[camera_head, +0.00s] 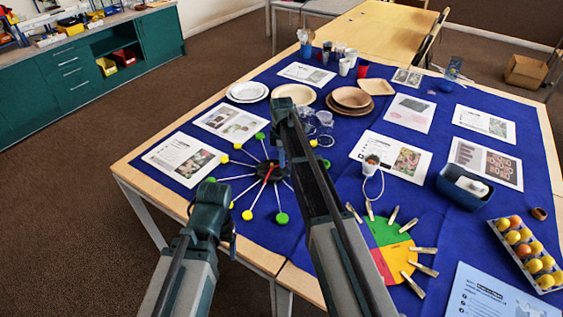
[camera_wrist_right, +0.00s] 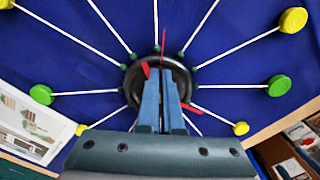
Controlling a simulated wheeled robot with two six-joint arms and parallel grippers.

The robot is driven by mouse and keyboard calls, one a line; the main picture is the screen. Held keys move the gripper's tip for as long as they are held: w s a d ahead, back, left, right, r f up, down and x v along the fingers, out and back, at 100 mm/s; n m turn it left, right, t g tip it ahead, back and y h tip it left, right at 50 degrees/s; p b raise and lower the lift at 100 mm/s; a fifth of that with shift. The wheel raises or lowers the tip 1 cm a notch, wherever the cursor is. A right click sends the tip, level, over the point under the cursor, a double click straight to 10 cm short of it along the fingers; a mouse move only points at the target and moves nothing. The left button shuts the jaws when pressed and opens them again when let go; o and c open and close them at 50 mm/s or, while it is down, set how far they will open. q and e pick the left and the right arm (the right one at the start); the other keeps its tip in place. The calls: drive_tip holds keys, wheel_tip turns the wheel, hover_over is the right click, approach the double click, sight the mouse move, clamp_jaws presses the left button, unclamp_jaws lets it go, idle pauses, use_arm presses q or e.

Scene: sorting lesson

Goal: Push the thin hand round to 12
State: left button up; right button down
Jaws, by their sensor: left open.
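A clock-like wheel lies on the blue cloth, with a black hub (camera_head: 271,171) and white spokes ending in green and yellow discs. In the right wrist view the hub (camera_wrist_right: 128,88) is partly hidden behind my right gripper (camera_wrist_right: 161,75). The thin red hand (camera_wrist_right: 163,42) points up in that view, beyond the fingertips. Wider red pieces (camera_wrist_right: 145,69) show on both sides of the fingers. My right gripper (camera_head: 281,160) has its fingers together over the hub; whether they touch a hand is unclear. My left gripper (camera_head: 229,238) is open near the table's front edge, apart from the wheel.
A coloured disc with clothes pegs (camera_head: 388,247) lies right of my right arm. A blue tub (camera_head: 464,188) and a tray of balls (camera_head: 524,250) are at the right.

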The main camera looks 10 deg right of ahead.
drive_tip(key=shift+w+n, duration=0.15)
drive_tip(key=shift+n, duration=0.35)
drive_tip(key=c, duration=1.5)
unclamp_jaws()
drive_tip(key=o, duration=0.4)
drive_tip(key=shift+o, duration=0.2)
drive_tip(key=shift+r, duration=0.15)
wheel_tip(320, 180, up, 14)
drive_tip(key=p, duration=1.4)
drive_tip(key=shift+f, duration=0.25)
